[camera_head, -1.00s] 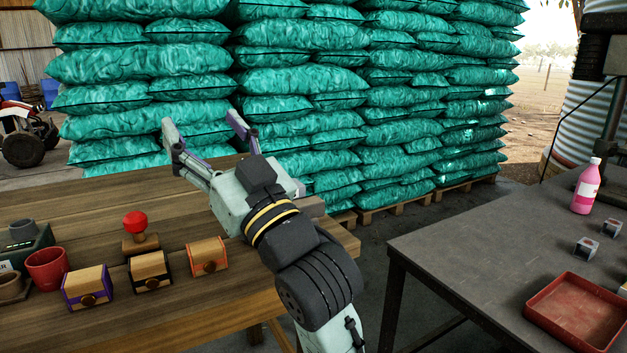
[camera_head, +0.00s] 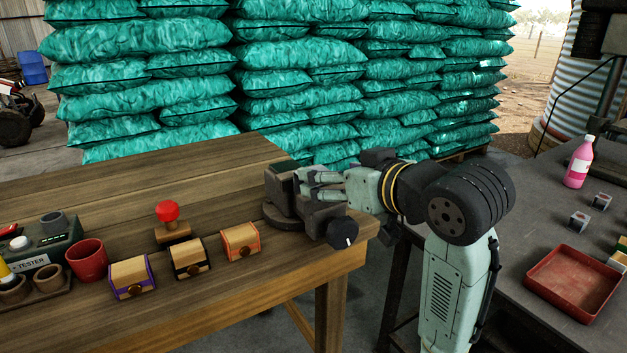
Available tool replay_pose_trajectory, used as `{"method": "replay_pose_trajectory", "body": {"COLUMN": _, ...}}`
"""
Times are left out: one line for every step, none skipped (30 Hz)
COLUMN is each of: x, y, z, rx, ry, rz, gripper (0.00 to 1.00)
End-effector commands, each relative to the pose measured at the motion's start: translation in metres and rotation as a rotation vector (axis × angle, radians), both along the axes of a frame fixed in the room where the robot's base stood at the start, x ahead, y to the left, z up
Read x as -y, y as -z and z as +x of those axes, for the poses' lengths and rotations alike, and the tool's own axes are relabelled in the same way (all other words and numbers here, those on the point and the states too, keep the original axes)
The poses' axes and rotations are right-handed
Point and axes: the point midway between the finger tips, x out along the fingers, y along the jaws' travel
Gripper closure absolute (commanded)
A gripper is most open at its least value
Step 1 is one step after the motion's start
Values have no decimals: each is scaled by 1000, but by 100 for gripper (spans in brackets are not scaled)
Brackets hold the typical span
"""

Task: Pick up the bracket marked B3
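Two small grey metal pieces that look like brackets, a nearer one (camera_head: 579,222) and a farther one (camera_head: 602,201), stand on the dark metal table at the right. Any mark on them is too small to read, so I cannot tell which is B3. My gripper (camera_head: 306,181) is at the right end of the wooden table, well to the left of both pieces. It points left, at the dark vise (camera_head: 322,215), and its fingers overlap the vise in the picture. I cannot tell whether the fingers are open or shut, or whether they touch the vise.
A red tray (camera_head: 570,282) and a pink bottle (camera_head: 579,162) are on the metal table (camera_head: 470,270). The wooden table (camera_head: 110,205) bears small chests (camera_head: 188,258), a red-knobbed stamp (camera_head: 170,222), a red cup (camera_head: 87,260) and a tester (camera_head: 50,240). Stacked green sacks (camera_head: 300,80) stand behind.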

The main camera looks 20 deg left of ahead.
Motion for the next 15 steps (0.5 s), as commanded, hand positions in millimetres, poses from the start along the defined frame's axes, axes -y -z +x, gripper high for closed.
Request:
{"method": "replay_pose_trajectory", "body": {"x": -4, "y": 1, "z": 3, "rx": -4, "ry": 0, "rz": 0, "gripper": 27}}
{"method": "replay_pose_trajectory", "body": {"x": -6, "y": 3, "z": 5, "rx": -6, "ry": -1, "rz": 0, "gripper": 27}}
{"method": "replay_pose_trajectory", "body": {"x": -11, "y": 5, "z": 8, "rx": -6, "ry": -3, "rz": -1, "gripper": 27}}
{"method": "replay_pose_trajectory", "body": {"x": -15, "y": 6, "z": 11, "rx": -5, "ry": -2, "rz": -1, "gripper": 27}}
{"method": "replay_pose_trajectory", "body": {"x": -18, "y": 8, "z": 14, "rx": -6, "ry": -3, "rz": 0, "gripper": 27}}
{"method": "replay_pose_trajectory", "body": {"x": -23, "y": 11, "z": 18, "rx": -5, "ry": -2, "rz": -1, "gripper": 27}}
{"method": "replay_pose_trajectory", "body": {"x": -26, "y": 12, "z": 20, "rx": -4, "ry": -3, "rz": 0, "gripper": 27}}
{"method": "replay_pose_trajectory", "body": {"x": -29, "y": 13, "z": 22, "rx": -4, "ry": -2, "rz": -1, "gripper": 27}}
{"method": "replay_pose_trajectory", "body": {"x": -32, "y": 15, "z": 25, "rx": -4, "ry": -1, "rz": 1, "gripper": 27}}
{"method": "replay_pose_trajectory", "body": {"x": -34, "y": 16, "z": 27, "rx": -4, "ry": -1, "rz": 1, "gripper": 27}}
{"method": "replay_pose_trajectory", "body": {"x": -36, "y": 17, "z": 28, "rx": -3, "ry": -1, "rz": 1, "gripper": 27}}
{"method": "replay_pose_trajectory", "body": {"x": -37, "y": 17, "z": 29, "rx": -3, "ry": -1, "rz": 1, "gripper": 27}}
{"method": "replay_pose_trajectory", "body": {"x": -37, "y": 18, "z": 30, "rx": -2, "ry": -1, "rz": 0, "gripper": 27}}
{"method": "replay_pose_trajectory", "body": {"x": -38, "y": 18, "z": 30, "rx": -2, "ry": -1, "rz": 0, "gripper": 27}}
{"method": "replay_pose_trajectory", "body": {"x": -38, "y": 18, "z": 30, "rx": -2, "ry": -1, "rz": 0, "gripper": 27}}
